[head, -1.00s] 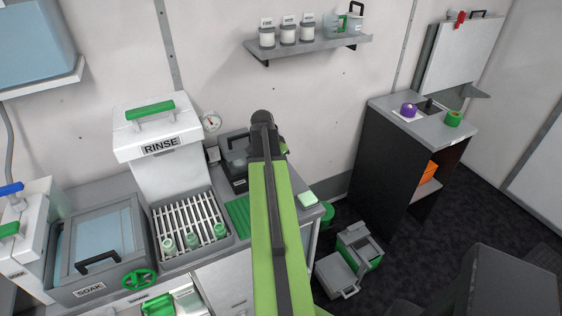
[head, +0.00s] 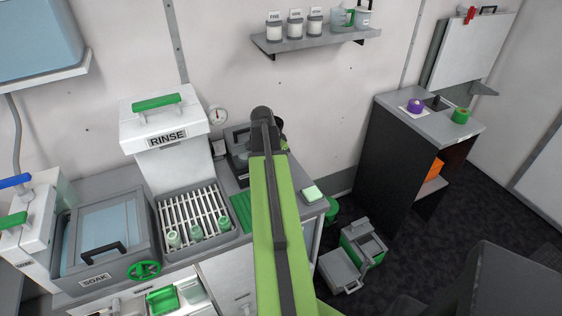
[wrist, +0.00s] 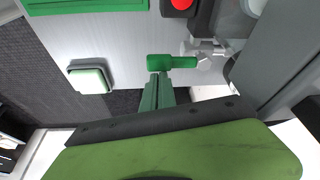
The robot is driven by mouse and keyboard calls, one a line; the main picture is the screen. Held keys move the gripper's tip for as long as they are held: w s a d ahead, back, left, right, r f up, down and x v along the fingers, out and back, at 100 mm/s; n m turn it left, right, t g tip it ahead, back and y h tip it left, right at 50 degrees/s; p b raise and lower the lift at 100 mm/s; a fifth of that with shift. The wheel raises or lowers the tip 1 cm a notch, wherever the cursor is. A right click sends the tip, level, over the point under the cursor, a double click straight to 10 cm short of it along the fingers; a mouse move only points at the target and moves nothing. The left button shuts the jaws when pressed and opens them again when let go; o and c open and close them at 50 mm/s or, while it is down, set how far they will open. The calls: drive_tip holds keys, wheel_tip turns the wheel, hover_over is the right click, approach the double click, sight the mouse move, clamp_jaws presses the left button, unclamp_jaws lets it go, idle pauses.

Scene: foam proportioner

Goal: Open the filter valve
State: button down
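In the wrist view a green lever-like handle (wrist: 172,62) sits at the end of a pale metal fitting (wrist: 205,48); it looks like the filter valve, though no label shows. My gripper (wrist: 157,82) shows as a narrow green part pointing at the handle's left end. It overlaps or touches the handle; I cannot tell which. Whether its fingers are apart or closed on the handle is not clear. In the head view my raised green arm hides the gripper and most of this fitting.
A pale green block (head: 312,193) lies on the counter's right end, and a green ribbed mat (head: 241,212) lies left of my arm. A dark machine (head: 238,155) stands behind. A rack with jars (head: 190,215) and a green handwheel (head: 143,271) are further left. An open grey case (head: 342,272) lies on the floor.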

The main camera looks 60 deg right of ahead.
drive_tip(key=shift+w+a, duration=0.1)
drive_tip(key=shift+a, duration=0.05)
drive_tip(key=shift+s+d, duration=0.25)
drive_tip(key=shift+d, duration=0.25)
drive_tip(key=d, duration=0.1)
drive_tip(key=s, duration=0.1)
drive_tip(key=d, duration=0.1)
drive_tip(key=shift+s+d+r+p, duration=0.2)
drive_tip(key=shift+d+r+p, duration=0.05)
drive_tip(key=shift+d+p, duration=0.1)
drive_tip(key=p+v, duration=0.8)
drive_tip(key=v, duration=0.1)
drive_tip(key=shift+w+r+p, duration=0.2)
drive_tip(key=shift+w+p, duration=0.05)
drive_tip(key=shift+p, duration=0.15)
